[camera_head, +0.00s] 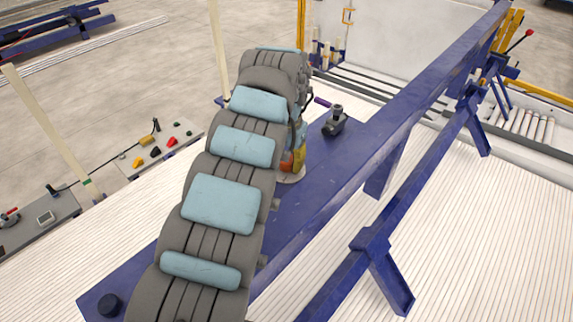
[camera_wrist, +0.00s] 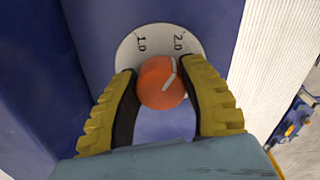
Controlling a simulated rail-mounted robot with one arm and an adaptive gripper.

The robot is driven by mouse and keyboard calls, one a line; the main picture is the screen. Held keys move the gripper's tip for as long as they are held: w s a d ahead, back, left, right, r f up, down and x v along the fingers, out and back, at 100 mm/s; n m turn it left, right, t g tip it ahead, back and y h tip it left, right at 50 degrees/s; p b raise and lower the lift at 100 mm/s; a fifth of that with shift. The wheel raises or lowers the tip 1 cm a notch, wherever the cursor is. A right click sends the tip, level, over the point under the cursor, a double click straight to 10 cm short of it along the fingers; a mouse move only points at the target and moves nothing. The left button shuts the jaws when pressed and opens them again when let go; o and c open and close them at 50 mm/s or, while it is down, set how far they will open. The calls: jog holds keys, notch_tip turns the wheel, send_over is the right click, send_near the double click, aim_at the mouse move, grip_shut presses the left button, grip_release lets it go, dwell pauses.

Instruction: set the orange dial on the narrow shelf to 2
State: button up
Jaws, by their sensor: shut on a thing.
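The orange dial (camera_wrist: 155,88) sits in front of a round pale plate (camera_wrist: 135,55) in the wrist view. The plate has the marks 1.0 on the left and 2.0 on the right. A light pointer line on the dial slants up and to the right, roughly toward the 2.0 mark. The yellow fingers of my gripper (camera_wrist: 160,95) are closed around the dial, one on each side. In the head view my arm partly hides the dial (camera_head: 287,163), and the plate (camera_head: 292,178) shows at the blue shelf (camera_head: 325,165).
A dark grey device with a purple handle (camera_head: 335,122) stands on the shelf beyond the dial. A long blue beam (camera_head: 400,100) runs along the right. A black knob (camera_head: 109,305) is at the shelf's near end. Grey panels with coloured controls (camera_head: 165,145) lie to the left.

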aim_at(287, 159)
dwell(0.3)
jog(key=o, duration=1.2)
jog(key=shift+r, duration=0.1)
jog(key=shift+r, duration=3.6)
